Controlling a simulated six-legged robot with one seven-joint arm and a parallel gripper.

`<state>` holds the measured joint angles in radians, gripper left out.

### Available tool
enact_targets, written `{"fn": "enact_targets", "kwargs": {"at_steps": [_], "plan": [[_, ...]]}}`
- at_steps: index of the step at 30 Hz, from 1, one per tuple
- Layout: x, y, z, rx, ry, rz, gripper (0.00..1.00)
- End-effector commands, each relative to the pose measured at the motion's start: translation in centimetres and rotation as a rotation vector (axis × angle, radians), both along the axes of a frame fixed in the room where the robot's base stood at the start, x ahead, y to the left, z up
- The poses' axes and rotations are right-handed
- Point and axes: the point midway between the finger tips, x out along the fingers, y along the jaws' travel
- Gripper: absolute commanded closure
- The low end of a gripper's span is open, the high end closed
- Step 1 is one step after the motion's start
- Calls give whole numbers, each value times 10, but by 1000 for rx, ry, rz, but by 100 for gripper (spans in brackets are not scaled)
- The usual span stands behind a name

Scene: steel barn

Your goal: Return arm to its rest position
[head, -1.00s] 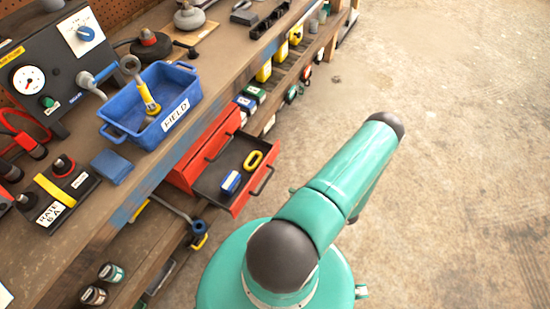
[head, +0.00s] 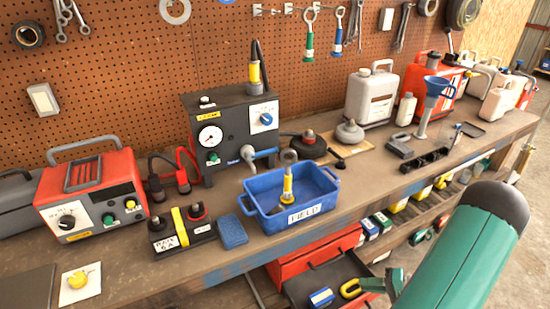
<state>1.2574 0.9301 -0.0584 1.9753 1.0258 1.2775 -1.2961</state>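My green arm link (head: 462,245) with its dark rounded end (head: 497,203) rises at the lower right of the head view, in front of the bench's right part. A small green part of mine (head: 394,284) shows at the link's left side, over the open drawer's edge. My gripper is not in view, so I cannot see whether it holds anything.
The wooden bench (head: 190,292) holds a blue FIELD bin (head: 262,203) with a yellow-collared tool (head: 288,186), a gauge box (head: 232,130) and a red meter (head: 92,195). Below, an open drawer (head: 325,276) sticks out near my arm. Concrete floor shows at far right.

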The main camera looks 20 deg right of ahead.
Motion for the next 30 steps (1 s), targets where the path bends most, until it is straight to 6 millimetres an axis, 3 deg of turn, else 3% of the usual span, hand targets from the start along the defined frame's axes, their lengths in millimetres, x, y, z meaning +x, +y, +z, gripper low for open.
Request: {"fn": "enact_targets", "kwargs": {"at_steps": [1, 6, 15, 23, 30], "plan": [[13, 8, 20, -28, 22, 59, 82], [44, 40, 74, -107, 115, 218, 82], [76, 111, 159, -317, 249, 441, 82], [82, 175, 222, -551, 309, 562, 82], [71, 229, 273, -785, 298, 609, 82]]}}
